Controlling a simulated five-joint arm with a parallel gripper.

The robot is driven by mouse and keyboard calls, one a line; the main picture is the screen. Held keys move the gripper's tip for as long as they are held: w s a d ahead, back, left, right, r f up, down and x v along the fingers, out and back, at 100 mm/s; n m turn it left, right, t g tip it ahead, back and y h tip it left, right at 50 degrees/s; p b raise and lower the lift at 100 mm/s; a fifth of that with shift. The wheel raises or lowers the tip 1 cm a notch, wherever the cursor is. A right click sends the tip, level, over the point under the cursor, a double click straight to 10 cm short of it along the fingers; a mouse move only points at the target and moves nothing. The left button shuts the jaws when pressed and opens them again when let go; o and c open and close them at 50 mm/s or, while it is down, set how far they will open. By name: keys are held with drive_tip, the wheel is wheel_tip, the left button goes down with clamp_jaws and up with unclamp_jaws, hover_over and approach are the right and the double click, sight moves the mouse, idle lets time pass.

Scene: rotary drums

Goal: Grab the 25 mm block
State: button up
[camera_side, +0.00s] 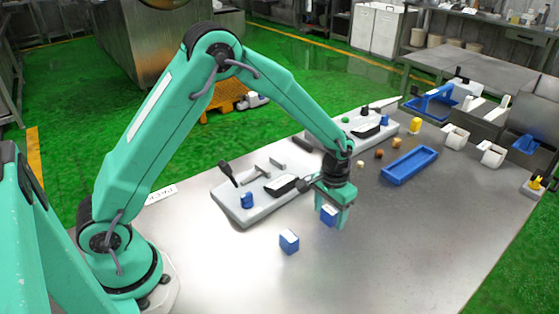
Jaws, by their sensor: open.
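Two blue blocks with pale labels are on the metal table in the side view. One blue block (289,241) stands alone on the bare table, in front of and left of my gripper. The other blue block (328,215) is at my gripper's fingers and partly hidden by them. My gripper (333,216) points down with its jaws open. I cannot tell whether the fingers touch this block. The labels are too small to read, so I cannot tell which block is 25 mm.
A grey panel with a lever and knobs (238,207) lies left of my gripper. A second panel (347,142) is behind. A blue tray (410,166), small orange-brown cubes (379,153) and white holders (491,154) are at the right. The front table (390,260) is clear.

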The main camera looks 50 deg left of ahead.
sight(330, 212)
idle(0.3)
drive_tip(key=c, duration=1.1)
drive_tip(key=shift+r, duration=0.15)
drive_tip(key=shift+r, duration=0.6)
drive_tip(key=r, duration=0.3)
drive_tip(key=shift+s+d, duration=0.25)
drive_tip(key=shift+d, duration=0.1)
drive_tip(key=s+d+r, duration=0.4)
drive_tip(key=s+d, duration=0.1)
drive_tip(key=s+d+r, duration=0.2)
drive_tip(key=d, duration=0.1)
drive_tip(key=shift+s+r, duration=0.15)
drive_tip(key=shift+r, duration=0.1)
